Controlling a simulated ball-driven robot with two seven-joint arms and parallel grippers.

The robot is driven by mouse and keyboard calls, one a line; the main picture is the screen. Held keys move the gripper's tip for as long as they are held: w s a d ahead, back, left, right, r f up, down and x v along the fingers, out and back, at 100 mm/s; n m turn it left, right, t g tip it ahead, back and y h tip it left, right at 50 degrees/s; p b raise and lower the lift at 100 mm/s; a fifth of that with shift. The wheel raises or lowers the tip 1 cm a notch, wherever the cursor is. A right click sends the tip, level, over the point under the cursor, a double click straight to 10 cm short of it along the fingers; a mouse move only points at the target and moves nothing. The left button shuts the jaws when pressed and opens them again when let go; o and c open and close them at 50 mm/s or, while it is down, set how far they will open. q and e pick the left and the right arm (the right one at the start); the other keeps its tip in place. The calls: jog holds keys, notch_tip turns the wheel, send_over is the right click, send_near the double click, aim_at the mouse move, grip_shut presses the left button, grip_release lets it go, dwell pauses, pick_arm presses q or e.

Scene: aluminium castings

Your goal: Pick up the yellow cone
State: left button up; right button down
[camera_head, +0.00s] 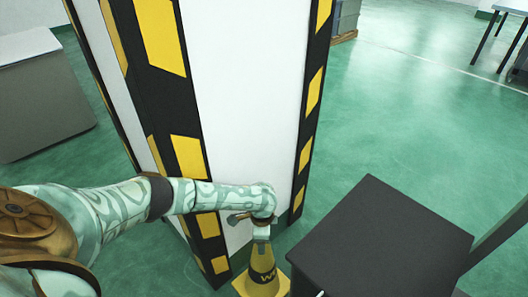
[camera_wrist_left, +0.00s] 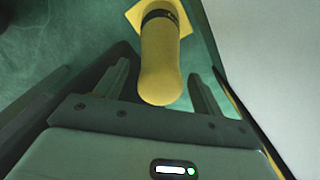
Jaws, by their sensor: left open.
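The yellow cone (camera_head: 263,273) stands upright on the green floor at the foot of the pillar, with a black band with lettering around it and a square yellow base. My left gripper (camera_head: 262,235) is at the cone's top in the head view. In the left wrist view the cone (camera_wrist_left: 160,62) reaches up between the two fingers of my left gripper (camera_wrist_left: 160,88). The fingers are open, one on each side, with a visible gap to the cone on both sides. My right gripper is not in view.
A white pillar (camera_head: 250,100) with black and yellow striped corners stands right behind the cone. A dark box-like surface (camera_head: 385,240) is close on the right. A grey cabinet (camera_head: 40,95) stands at the left. Open green floor (camera_head: 420,110) lies at the upper right.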

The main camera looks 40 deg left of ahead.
pick_arm(q)
grip_shut()
jog(key=shift+r, duration=0.2)
dwell(0.4)
